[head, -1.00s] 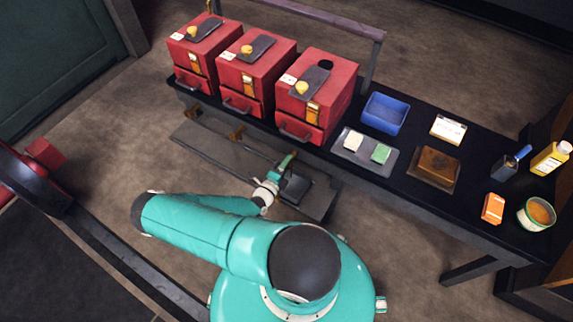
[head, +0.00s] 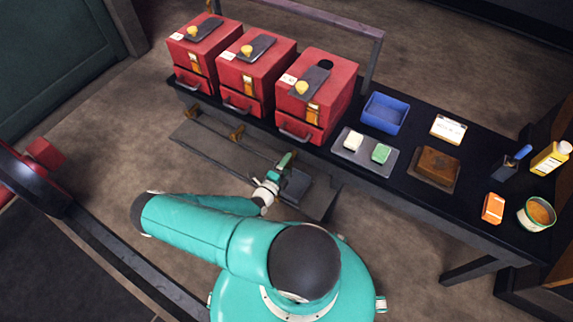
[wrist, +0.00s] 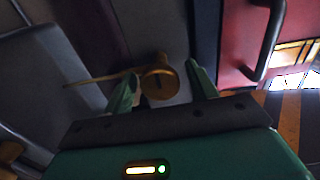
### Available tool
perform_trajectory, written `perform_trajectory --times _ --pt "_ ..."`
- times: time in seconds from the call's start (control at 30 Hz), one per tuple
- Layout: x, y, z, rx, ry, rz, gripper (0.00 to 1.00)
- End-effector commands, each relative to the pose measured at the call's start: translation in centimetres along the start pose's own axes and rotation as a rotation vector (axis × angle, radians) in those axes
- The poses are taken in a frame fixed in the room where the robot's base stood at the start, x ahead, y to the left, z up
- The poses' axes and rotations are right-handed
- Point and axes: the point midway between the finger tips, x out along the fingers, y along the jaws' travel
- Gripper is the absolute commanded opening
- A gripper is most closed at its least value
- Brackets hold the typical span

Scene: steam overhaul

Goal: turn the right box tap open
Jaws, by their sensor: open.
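The right red box (head: 318,95) stands on the black bench beside two similar boxes. In the wrist view, a brass tap (wrist: 158,82) with a round, slotted end lies between the fingertips of my gripper (wrist: 161,72). A thin brass rod (wrist: 90,80) runs left from it, passing near the left finger. The green fingers are spread, with a visible gap to the right one; I cannot tell whether the left one touches the brass. In the head view my gripper (head: 285,161) is low in front of the right box and hides its tap.
Brass taps of the left box (head: 192,111) and middle box (head: 236,132) sit along a pipe below the bench edge. A grey lower shelf (head: 215,148) lies beneath. A blue bin (head: 385,113) stands right.

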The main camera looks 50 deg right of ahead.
Motion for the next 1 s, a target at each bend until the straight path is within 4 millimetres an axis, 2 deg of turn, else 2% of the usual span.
perform_trajectory --times 0.13,0.27,0.6,0.73,0.83,1.0 --pt "-0.5 0.0 0.1 0.001 -0.001 0.0 0.57" --pt "-2.2 0.0 0.1 0.002 -0.002 0.002 0.57" --pt "-9.6 0.0 0.1 0.002 -0.003 0.002 0.57" --pt "-11.9 0.0 0.1 0.0 -0.002 0.001 0.57" --pt "-13.1 0.0 0.1 0.001 -0.001 0.001 0.57" --pt "-13.9 0.0 0.0 0.0 0.0 0.0 0.57"
